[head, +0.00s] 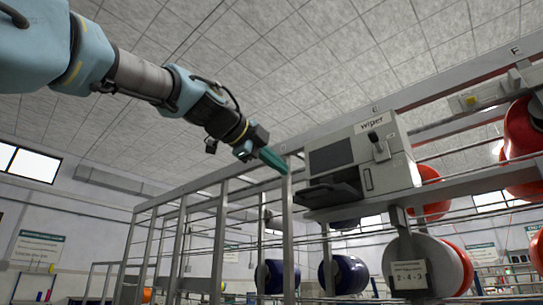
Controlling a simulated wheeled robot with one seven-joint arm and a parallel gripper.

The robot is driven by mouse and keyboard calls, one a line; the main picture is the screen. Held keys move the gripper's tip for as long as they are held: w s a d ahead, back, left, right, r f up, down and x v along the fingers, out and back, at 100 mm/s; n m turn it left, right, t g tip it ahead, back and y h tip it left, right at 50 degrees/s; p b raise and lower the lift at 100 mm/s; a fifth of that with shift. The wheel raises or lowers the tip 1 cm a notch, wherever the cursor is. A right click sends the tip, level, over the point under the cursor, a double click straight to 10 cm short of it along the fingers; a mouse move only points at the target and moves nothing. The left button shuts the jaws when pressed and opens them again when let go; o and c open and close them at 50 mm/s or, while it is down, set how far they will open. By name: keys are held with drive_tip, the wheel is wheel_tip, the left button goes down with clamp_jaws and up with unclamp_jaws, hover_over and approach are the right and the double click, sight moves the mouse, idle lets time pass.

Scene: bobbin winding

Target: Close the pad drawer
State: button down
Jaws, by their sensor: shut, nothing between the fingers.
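The wiper unit (356,163) is a light grey box with the label "wiper" on its front, mounted on a metal rack at the right of the head view. The pad drawer (330,192) is a dark tray at the unit's lower left, standing out from the front below a dark panel (331,155). My gripper (284,168) is shut and empty, with teal fingers pointing right. In the picture it is just left of the unit, above and left of the drawer. I see no contact with the drawer, but the depth between them is hard to judge.
Metal posts and rails (222,215) run below and behind my gripper. A dark blue spool (349,273), a white and red spool (424,266) and a red spool (522,130) hang on the rack. A small black fitting (378,146) juts from the unit's front. The space above my gripper is clear.

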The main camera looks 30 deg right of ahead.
sight(308, 189)
drive_tip(key=shift+p+x, duration=1.7)
drive_tip(key=shift+x, duration=2.7)
drive_tip(key=shift+w+d, duration=0.1)
drive_tip(key=x, duration=0.3)
drive_tip(key=r+x, duration=0.1)
drive_tip(key=x, duration=0.2)
drive_tip(key=r+x, duration=0.1)
drive_tip(key=x, duration=0.2)
drive_tip(key=shift+d, duration=0.4)
drive_tip(key=shift+f, duration=0.1)
